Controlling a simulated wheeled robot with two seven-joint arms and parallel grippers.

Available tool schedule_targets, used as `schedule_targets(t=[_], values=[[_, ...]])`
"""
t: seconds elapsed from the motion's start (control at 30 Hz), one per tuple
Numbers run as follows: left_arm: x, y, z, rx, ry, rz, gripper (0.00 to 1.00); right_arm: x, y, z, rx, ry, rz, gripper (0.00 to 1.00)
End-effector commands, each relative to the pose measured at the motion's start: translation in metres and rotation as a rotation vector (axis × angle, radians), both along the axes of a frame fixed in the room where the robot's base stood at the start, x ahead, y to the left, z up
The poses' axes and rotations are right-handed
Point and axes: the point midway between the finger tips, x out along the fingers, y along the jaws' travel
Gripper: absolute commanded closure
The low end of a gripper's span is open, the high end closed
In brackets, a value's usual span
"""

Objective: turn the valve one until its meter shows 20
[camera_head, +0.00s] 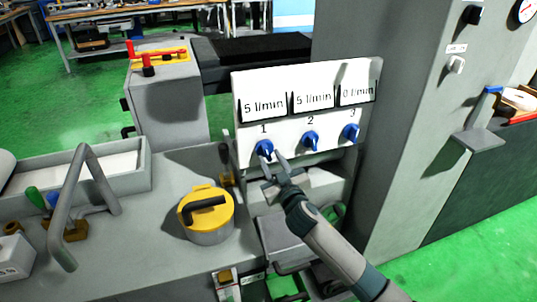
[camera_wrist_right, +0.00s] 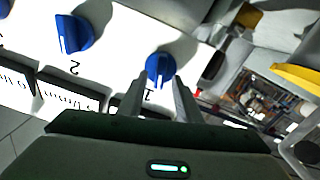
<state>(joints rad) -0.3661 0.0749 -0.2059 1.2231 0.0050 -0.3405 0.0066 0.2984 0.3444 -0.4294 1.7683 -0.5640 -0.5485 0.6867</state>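Valve one is a blue knob (camera_head: 264,149) under the label 1 on a white panel (camera_head: 245,85). Its meter (camera_head: 262,107) reads 5 l/min. My right gripper (camera_head: 273,163) is in front of valve one, with its two fingers spread. In the right wrist view, valve one (camera_wrist_right: 160,67) appears between and just beyond the tips of my right gripper (camera_wrist_right: 160,82). I cannot tell whether the fingers touch it. My left gripper is out of view.
Valve two (camera_head: 310,140) and valve three (camera_head: 351,133) sit right of valve one; their meters read 5 and 0 l/min. A yellow-lidded pot (camera_head: 208,222) stands at lower left. A grey cabinet (camera_head: 400,150) rises to the right.

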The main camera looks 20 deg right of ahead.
Motion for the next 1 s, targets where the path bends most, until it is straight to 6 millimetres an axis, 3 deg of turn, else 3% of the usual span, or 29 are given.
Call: schedule_targets(t=[0.23,0.63,0.77,1.0], values=[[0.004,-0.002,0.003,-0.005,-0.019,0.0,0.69,0.024,0.001,0.0,0.002,0.0,0.0,0.69],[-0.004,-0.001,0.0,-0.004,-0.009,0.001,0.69,0.028,0.001,0.0,0.002,0.001,0.0,0.69],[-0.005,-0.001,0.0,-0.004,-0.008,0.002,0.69,0.028,0.001,0.0,0.002,0.001,0.0,1.0],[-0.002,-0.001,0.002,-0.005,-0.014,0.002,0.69,0.028,0.001,0.0,-0.002,0.001,0.0,1.0]])
